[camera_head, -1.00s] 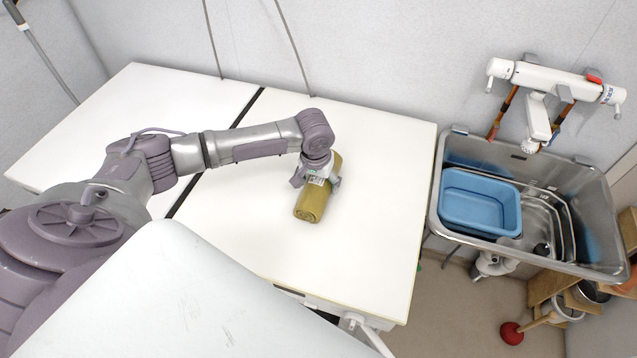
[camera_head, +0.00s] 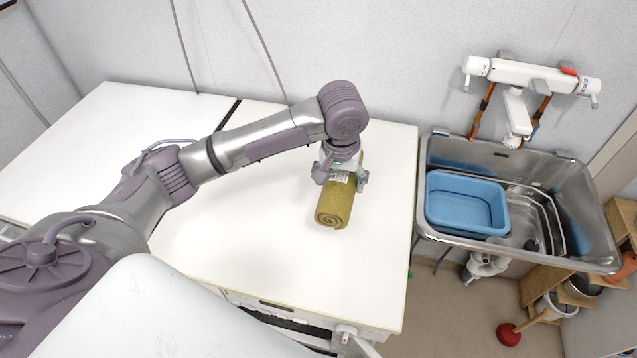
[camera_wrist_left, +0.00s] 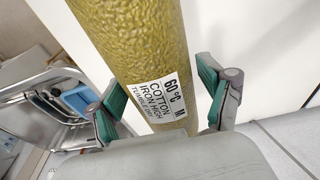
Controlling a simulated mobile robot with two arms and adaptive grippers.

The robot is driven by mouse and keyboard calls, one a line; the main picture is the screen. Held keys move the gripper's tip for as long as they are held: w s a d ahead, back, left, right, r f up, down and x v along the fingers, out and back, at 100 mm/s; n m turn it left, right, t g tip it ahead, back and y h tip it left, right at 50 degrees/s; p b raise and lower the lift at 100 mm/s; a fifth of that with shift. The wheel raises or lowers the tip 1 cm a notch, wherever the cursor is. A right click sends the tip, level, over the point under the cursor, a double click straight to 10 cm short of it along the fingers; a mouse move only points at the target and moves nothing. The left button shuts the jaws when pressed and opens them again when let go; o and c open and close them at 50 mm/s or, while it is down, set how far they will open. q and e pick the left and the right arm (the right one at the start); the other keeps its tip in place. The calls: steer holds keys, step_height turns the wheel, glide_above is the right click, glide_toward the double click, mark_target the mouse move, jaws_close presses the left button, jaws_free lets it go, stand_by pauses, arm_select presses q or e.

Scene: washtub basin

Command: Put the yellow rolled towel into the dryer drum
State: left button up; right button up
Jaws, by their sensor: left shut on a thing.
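The yellow rolled towel (camera_head: 334,205) is in my left gripper (camera_head: 341,178), over the white top on the right. Its spiral end faces the front, and the gripper covers its far part. In the left wrist view the towel (camera_wrist_left: 135,40) runs between the two green-padded fingers of the left gripper (camera_wrist_left: 160,100), with a white printed label facing the camera. The left gripper is shut on the towel and seems to hold it above the top. My right gripper is not in view. No dryer drum opening can be made out.
Two white tops (camera_head: 240,240) stand side by side against the grey wall, mostly clear. At right is a steel sink (camera_head: 585,200) with a blue basin (camera_head: 466,203) inside, under a white tap (camera_head: 530,75). A plunger (camera_head: 508,334) stands on the floor.

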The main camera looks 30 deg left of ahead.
mark_target(334, 208)
arm_select(q)
steer(key=shift+d+r, duration=0.55)
steer(key=shift+d, duration=0.25)
steer(key=shift+s, duration=0.2)
steer(key=s+r+m+b, duration=0.1)
steer(key=s+r+m, duration=0.1)
steer(key=s, duration=1.1)
steer(key=shift+s+a+r+m, duration=0.15)
steer(key=shift+s+a+m, duration=0.15)
steer(key=shift+a, duration=0.15)
